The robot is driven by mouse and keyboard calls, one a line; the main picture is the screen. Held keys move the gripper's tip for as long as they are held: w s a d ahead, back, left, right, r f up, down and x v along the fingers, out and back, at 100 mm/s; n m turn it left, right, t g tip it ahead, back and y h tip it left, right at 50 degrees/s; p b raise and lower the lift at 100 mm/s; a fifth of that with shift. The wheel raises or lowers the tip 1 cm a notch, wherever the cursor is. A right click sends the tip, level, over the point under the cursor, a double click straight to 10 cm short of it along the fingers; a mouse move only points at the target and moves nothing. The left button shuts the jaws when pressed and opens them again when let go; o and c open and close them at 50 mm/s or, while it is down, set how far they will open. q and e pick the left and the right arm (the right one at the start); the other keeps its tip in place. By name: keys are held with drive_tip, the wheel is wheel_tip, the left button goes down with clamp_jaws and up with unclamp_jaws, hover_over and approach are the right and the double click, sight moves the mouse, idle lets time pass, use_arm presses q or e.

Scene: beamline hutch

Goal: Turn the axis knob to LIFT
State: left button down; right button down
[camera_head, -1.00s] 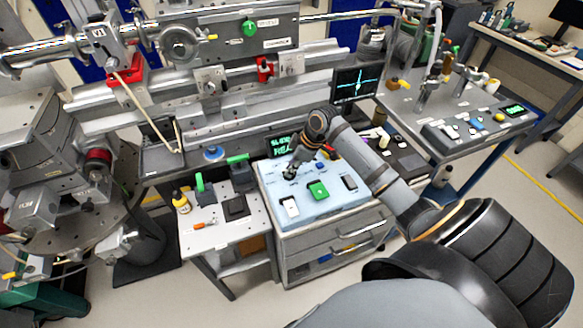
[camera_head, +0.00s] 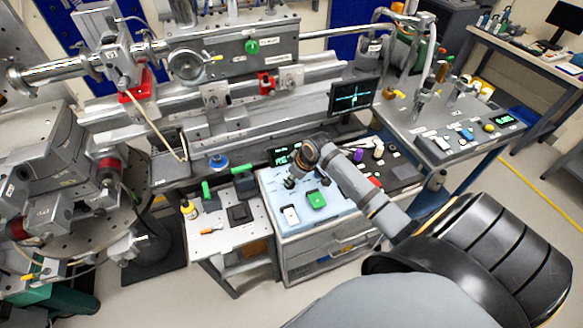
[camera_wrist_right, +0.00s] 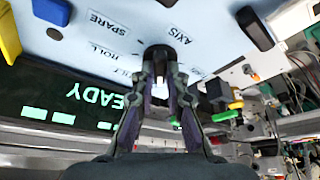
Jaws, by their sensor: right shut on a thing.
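The axis knob (camera_wrist_right: 156,55) is a dark round knob on the pale blue panel (camera_wrist_right: 225,30). My right gripper (camera_wrist_right: 160,82) is shut on it, with one finger on each side. In the wrist view the labels AXIS, SPARE and ROLL read upside down around the knob. Parts of other labels show near the fingertips, too small or covered to read surely. The knob's pointer is mostly hidden by the fingers, so I cannot tell its setting. In the head view my right gripper (camera_head: 290,181) reaches down to the panel's left back part. My left gripper is not in view.
A green button block (camera_head: 316,200) and a white switch (camera_head: 290,215) sit on the panel near the gripper. A dark display with green text (camera_wrist_right: 65,105) stands behind the panel.

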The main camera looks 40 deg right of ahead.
drive_tip(key=shift+a+r+m+h+p, duration=0.15)
drive_tip(key=shift+m+h+p, duration=0.25)
drive_tip(key=shift+m+p, duration=0.8)
drive_tip(key=shift+p, duration=0.35)
drive_tip(key=shift+m, duration=0.3)
drive_tip(key=c, duration=1.4)
unclamp_jaws()
drive_tip(key=shift+o, duration=0.2)
drive_tip(key=v, duration=1.1)
drive_tip(key=shift+s+r, duration=0.3)
drive_tip(key=shift+s, duration=0.05)
drive_tip(key=shift+a, duration=0.1)
